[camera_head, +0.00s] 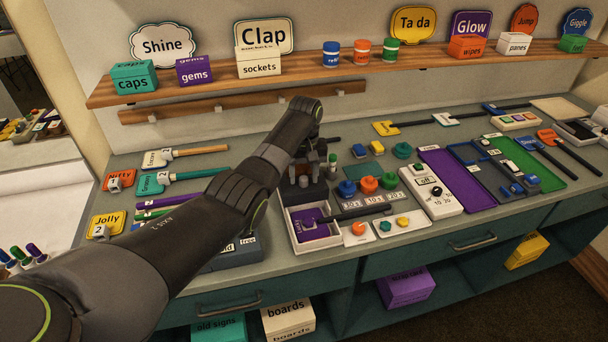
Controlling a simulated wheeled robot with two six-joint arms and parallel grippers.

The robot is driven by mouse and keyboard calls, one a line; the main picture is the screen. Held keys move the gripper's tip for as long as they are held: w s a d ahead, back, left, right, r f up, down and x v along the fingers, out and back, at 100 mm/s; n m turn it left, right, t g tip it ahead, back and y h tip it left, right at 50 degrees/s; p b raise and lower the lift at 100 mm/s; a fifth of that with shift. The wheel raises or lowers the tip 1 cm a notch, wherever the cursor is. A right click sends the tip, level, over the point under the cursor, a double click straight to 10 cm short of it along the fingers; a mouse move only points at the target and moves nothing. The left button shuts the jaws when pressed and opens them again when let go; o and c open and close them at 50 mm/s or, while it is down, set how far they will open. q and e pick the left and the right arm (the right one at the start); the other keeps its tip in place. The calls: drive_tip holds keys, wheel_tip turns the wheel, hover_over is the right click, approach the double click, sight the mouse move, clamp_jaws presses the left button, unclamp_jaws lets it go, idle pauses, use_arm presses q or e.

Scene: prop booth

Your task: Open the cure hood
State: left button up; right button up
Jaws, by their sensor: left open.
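My left arm reaches in from the lower left across the counter. Its gripper (307,176) points down over the middle of the counter, open, close above or beside a small dark stand (303,195); I cannot tell whether they touch. No label in view clearly reads as the cure hood. A dark blue-grey box (225,262) at the counter's front edge is largely hidden under my left forearm; its small labels end in "ld" and "free". A black case (576,131) stands at the far right, its state unclear. My right gripper is not in view.
A white tray (296,246) with a purple tool sits before the gripper. Several colored pots (368,184) and a white switch box (432,192) stand to its right, then a purple board (457,178). A wooden shelf (205,88) with boxes runs along the back wall.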

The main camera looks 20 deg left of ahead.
use_arm(q)
wheel_tip(320, 180, up, 17)
drive_tip(key=p, duration=0.3)
drive_tip(key=shift+r, duration=0.15)
drive_tip(key=shift+d, duration=0.1)
idle(0.5)
